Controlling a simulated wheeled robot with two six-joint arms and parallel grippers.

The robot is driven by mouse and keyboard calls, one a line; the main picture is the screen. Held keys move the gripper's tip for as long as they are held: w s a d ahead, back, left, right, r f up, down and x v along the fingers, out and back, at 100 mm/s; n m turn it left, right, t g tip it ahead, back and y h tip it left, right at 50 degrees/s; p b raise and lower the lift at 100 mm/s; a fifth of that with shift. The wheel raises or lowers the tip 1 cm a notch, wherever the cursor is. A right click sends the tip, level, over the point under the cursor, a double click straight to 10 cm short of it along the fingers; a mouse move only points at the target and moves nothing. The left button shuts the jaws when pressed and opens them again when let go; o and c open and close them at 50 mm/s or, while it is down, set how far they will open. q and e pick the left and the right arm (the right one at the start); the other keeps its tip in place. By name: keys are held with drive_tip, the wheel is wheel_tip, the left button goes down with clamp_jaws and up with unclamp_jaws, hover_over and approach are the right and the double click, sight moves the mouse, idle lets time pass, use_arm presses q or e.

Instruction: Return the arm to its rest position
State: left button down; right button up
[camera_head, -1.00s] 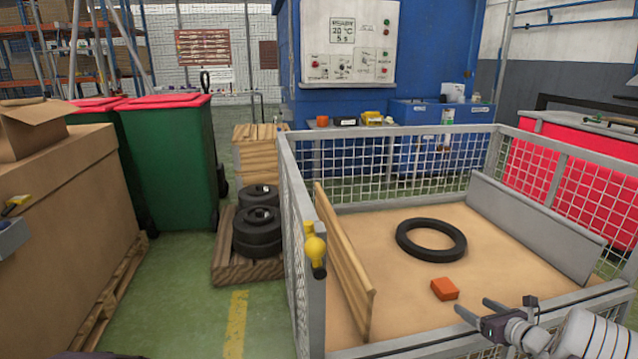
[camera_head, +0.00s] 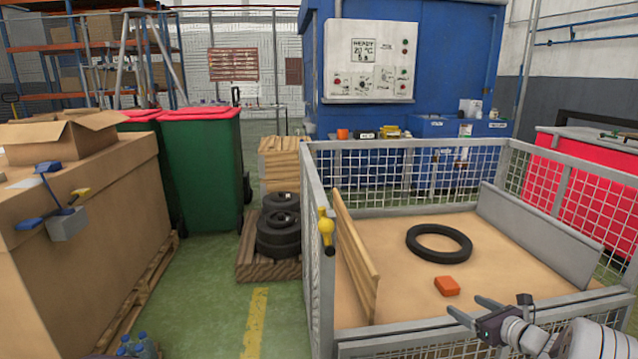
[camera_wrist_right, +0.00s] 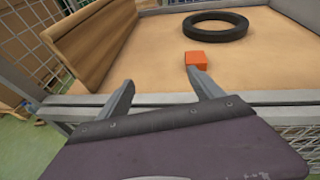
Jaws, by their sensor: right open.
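My right gripper (camera_head: 468,309) is at the lower right of the head view, over the front rail of the mesh cage. Its two fingers stand apart with nothing between them. In the right wrist view the open fingers (camera_wrist_right: 160,92) point into the cage. An orange block (camera_head: 447,286) lies on the cage's tan floor ahead of the fingers, apart from them; it also shows in the right wrist view (camera_wrist_right: 196,60). A black ring (camera_head: 439,243) lies flat behind the block. My left gripper is not in view.
The mesh cage (camera_head: 403,326) has a wooden board (camera_head: 355,255) leaning inside its left wall and a grey panel (camera_head: 541,235) at right. A yellow handle (camera_head: 326,228) sits on its left corner. Black wheels (camera_head: 279,235) stand outside. Green floor (camera_head: 205,300) is free between cage and cardboard boxes (camera_head: 110,215).

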drive_tip(key=s+a+r+n+g+y+p, duration=0.1)
drive_tip(key=s+a+r+n+g+y, duration=0.15)
drive_tip(key=a, duration=0.55)
drive_tip(key=s+a+r+n+g+y, duration=0.1)
drive_tip(key=a+n, duration=0.3)
drive_tip(key=a, duration=0.4)
drive_tip(key=s+a+r+n+g+y+p, duration=0.1)
drive_tip(key=s+a+r+n+g, duration=0.15)
drive_tip(key=a, duration=0.65)
drive_tip(key=s+a+f+n+g+h+p, duration=0.1)
drive_tip(key=s+a+f+n+g+h, duration=0.15)
drive_tip(key=s+n, duration=0.5)
drive_tip(key=s+a+f+n+g+h, duration=0.1)
drive_tip(key=s+a+f+n+g, duration=0.3)
drive_tip(key=s, duration=0.6)
drive_tip(key=s+d+f+n+h, duration=0.3)
drive_tip(key=s+d+n+h, duration=0.1)
drive_tip(key=s+d+n, duration=0.4)
wheel_tip(320, 180, up, 37)
drive_tip(key=w+d+n+p, duration=0.1)
drive_tip(key=n+p, duration=0.2)
drive_tip(key=p, duration=3.5)
drive_tip(key=shift+w+d+r, duration=0.15)
drive_tip(key=shift+w+d, duration=0.05)
drive_tip(key=shift+w, duration=0.2)
